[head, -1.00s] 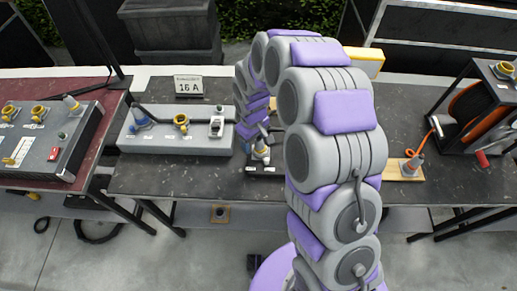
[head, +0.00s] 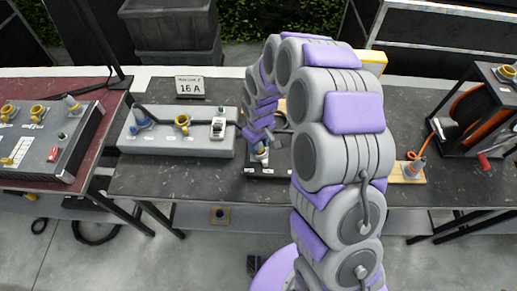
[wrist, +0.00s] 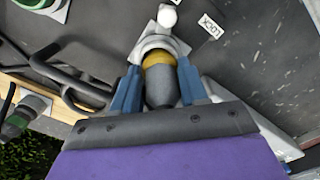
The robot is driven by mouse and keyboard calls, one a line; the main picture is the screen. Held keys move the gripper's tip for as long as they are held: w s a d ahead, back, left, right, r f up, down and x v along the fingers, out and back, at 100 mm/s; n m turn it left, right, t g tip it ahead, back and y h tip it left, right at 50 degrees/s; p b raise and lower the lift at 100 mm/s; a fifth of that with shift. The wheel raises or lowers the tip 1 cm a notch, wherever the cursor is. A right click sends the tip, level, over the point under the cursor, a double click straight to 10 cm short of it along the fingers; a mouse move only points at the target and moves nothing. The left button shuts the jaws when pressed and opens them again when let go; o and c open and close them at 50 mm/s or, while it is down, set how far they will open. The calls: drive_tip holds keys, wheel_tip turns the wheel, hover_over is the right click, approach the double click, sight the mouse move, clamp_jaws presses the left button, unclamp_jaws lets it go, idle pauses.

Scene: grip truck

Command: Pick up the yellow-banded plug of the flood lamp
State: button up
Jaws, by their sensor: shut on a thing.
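The yellow-banded plug (wrist: 160,82) is in the wrist view, with a grey body and a yellow band towards a pale round socket. My gripper (wrist: 158,75) has a blue finger on each side of it and is shut on the grey body. The plug appears still lined up with the socket; I cannot tell whether it is seated. In the head view the plug (head: 262,154) shows small below my gripper (head: 259,145), on a dark box on the table. My arm partly hides that spot.
A grey socket box (head: 175,150) stands left of my gripper, with a "16 A" sign (head: 190,86) behind it. A cable reel (head: 478,115) and a plug on a wooden board (head: 411,170) are at the right. Bare table (head: 170,182) lies in front.

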drive_tip(key=shift+d+r, duration=0.2)
drive_tip(key=shift+d, duration=0.9)
drive_tip(key=shift+r, duration=0.45)
drive_tip(key=r, duration=0.1)
drive_tip(key=a+r+p, duration=0.1)
drive_tip(key=shift+a+r, duration=0.2)
drive_tip(key=shift+r, duration=0.2)
drive_tip(key=s+a+r+p, duration=0.1)
drive_tip(key=s+a, duration=0.2)
drive_tip(key=s, duration=0.4)
drive_tip(key=s+a+p, duration=0.1)
drive_tip(key=s+a, duration=0.2)
drive_tip(key=s, duration=0.4)
wheel_tip(320, 180, up, 7)
drive_tip(key=p, duration=0.2)
drive_tip(key=shift+s+a+p, duration=0.2)
drive_tip(key=shift+s+p, duration=0.05)
drive_tip(key=shift+p, duration=0.05)
drive_tip(key=shift+w+d+r, duration=0.1)
drive_tip(key=shift+w, duration=0.05)
drive_tip(key=shift+w+d, duration=0.1)
drive_tip(key=shift+w, duration=0.4)
